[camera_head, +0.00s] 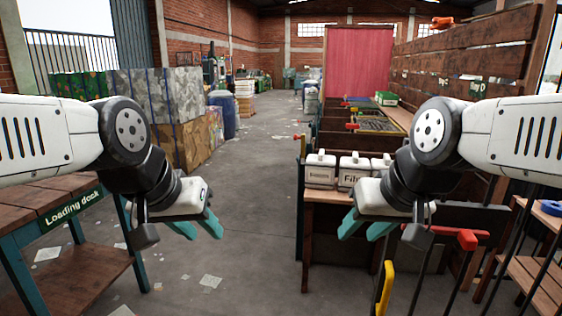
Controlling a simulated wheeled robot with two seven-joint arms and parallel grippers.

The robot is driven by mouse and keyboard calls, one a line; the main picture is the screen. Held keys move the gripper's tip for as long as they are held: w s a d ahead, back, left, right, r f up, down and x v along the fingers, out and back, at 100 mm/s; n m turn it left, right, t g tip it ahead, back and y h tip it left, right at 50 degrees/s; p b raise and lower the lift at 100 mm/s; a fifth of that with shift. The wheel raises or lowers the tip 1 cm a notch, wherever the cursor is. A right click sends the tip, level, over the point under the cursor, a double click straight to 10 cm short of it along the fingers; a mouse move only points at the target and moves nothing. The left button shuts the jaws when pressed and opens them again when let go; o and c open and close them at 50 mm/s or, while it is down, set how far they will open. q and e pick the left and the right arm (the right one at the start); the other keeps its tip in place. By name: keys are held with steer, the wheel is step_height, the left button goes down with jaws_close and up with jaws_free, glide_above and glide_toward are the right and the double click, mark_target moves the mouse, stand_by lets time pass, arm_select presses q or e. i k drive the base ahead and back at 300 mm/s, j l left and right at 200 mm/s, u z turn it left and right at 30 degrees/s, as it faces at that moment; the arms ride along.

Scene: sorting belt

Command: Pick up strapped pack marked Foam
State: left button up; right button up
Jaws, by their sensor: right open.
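No pack with a readable Foam mark shows in the head view. Large bales with blue straps stand at the left back, a grey one (186,93) above a brown one (192,143); I can read no mark on them. My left gripper (199,228) is open and empty above the floor, to the right of the loading dock table. My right gripper (363,229) is open and empty in front of the wooden bench at the right, below its white containers.
White containers (320,170) stand on the bench (325,196), one label starting "Fil". The loading dock table (45,203) is at the left. Red (467,239) and yellow (385,288) handles stick up at the lower right. The middle floor (265,175) is clear except for paper scraps.

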mark_target(320, 169)
steer(key=z, duration=1.8)
steer(key=u, duration=1.5)
steer(key=i+j, duration=0.25)
steer(key=j, duration=0.15)
steer(key=i+j+u, duration=0.1)
steer(key=i+j, duration=0.15)
steer(key=j, duration=0.15)
steer(key=i+j, duration=0.25)
steer(key=j, duration=0.15)
steer(key=i+u, duration=0.2)
steer(key=i, duration=0.5)
steer(key=i+l+u, duration=0.1)
steer(key=i+u, duration=0.15)
steer(key=i, duration=0.45)
steer(key=i+l+u, duration=0.1)
steer(key=l, duration=0.3)
steer(key=i+l+u, duration=0.1)
steer(key=l, duration=0.35)
steer(key=i+l+u, duration=0.1)
steer(key=l, duration=0.35)
steer(key=i, duration=0.1)
